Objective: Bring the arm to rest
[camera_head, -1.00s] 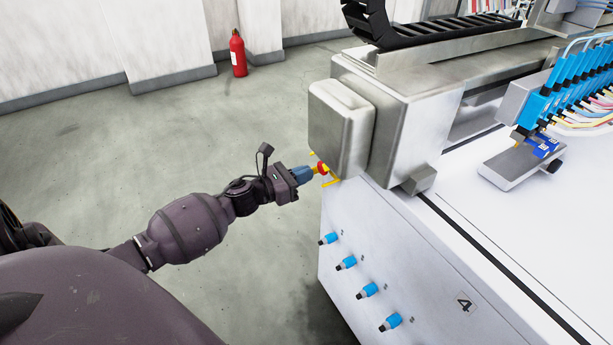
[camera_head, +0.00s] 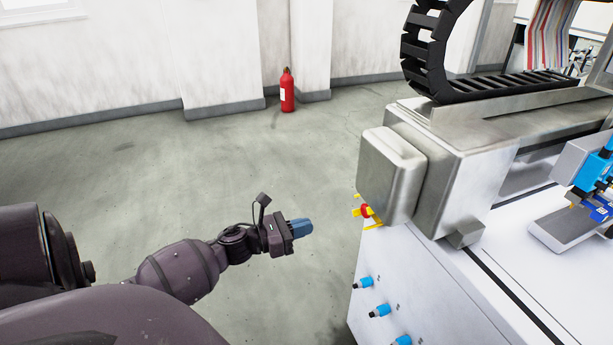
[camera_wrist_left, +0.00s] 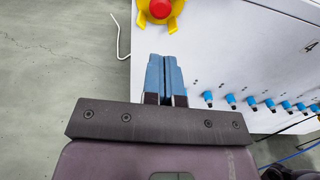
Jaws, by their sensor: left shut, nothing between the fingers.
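My left arm comes in from the left in the head view. Its gripper (camera_head: 301,228) has blue fingers, shut with nothing between them, over open floor to the left of the machine. In the left wrist view the blue fingers (camera_wrist_left: 164,78) lie side by side. A red button in a yellow guard (camera_head: 366,211) sits on the machine's near end, apart from the fingertips. The red button also shows at the top of the left wrist view (camera_wrist_left: 160,8). My right gripper is not in view.
The white machine (camera_head: 440,290) with a metal gantry block (camera_head: 470,160) fills the right side. Blue fittings (camera_head: 380,310) stick out of its side panel. A red fire extinguisher (camera_head: 287,92) stands by the far wall. The grey floor (camera_head: 200,170) around the arm is clear.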

